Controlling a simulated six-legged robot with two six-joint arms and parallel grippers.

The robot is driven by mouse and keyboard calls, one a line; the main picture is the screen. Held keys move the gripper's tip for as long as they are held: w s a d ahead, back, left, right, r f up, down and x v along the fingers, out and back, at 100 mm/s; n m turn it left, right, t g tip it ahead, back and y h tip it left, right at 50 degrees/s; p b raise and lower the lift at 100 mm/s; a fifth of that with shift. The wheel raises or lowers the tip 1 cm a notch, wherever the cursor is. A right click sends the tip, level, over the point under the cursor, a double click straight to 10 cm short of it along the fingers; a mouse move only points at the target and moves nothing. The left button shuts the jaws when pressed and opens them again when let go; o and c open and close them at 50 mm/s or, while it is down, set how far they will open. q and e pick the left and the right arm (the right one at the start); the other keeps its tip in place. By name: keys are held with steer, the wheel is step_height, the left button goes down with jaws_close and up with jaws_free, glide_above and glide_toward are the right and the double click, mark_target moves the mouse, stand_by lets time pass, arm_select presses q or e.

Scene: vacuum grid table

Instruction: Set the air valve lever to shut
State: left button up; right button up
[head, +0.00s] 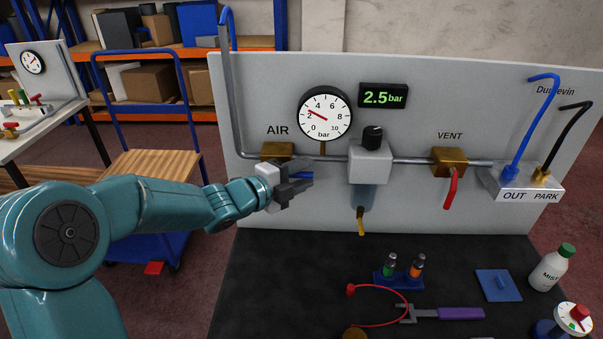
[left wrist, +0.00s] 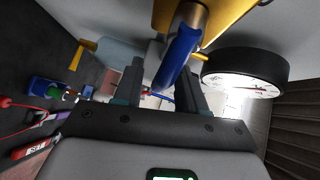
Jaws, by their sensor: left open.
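The air valve is a brass block (head: 277,152) on the pipe below the AIR label. Its blue lever (head: 306,175) shows in part at my left gripper (head: 300,176) and seems to point right, roughly along the pipe. In the left wrist view the blue lever (left wrist: 178,55) comes off the brass body (left wrist: 222,18) and reaches down in front of my left gripper's fingers (left wrist: 160,88). The jaws are open. Whether a finger touches the lever I cannot tell. My right gripper is out of view.
The gauge (head: 325,113) sits above the pipe, the readout (head: 384,95) shows 2.5 bar. The filter regulator (head: 370,160) stands right of my gripper. The vent valve has a red lever (head: 451,187) hanging down. The dark table (head: 270,280) is clear at its left.

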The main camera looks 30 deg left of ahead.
arm_select(q)
steer(key=shift+s, duration=0.1)
steer(key=shift+a, duration=0.1)
jaws_close()
steer(key=shift+f, duration=0.1)
steer(key=shift+f+m+g+y, duration=0.4)
steer(key=shift+m+g+y, duration=0.1)
steer(key=shift+m+g, duration=0.15)
steer(key=shift+a+f+m+g+y+p, duration=0.1)
steer(key=shift+f+m+g+y+p, duration=0.25)
steer(key=shift+m+g+y, duration=0.15)
steer(key=s+a+f+m+g+y+p, duration=0.2)
steer(key=a+f+m+g+y+p, duration=0.1)
steer(key=y, duration=0.6)
steer(key=shift+s+a+f+m+g, duration=0.2)
steer(key=shift+a+f+m+g, duration=0.4)
steer(key=shift+a+m+g, duration=0.65)
steer(key=shift+d+g, duration=0.15)
steer(key=shift+g, duration=0.15)
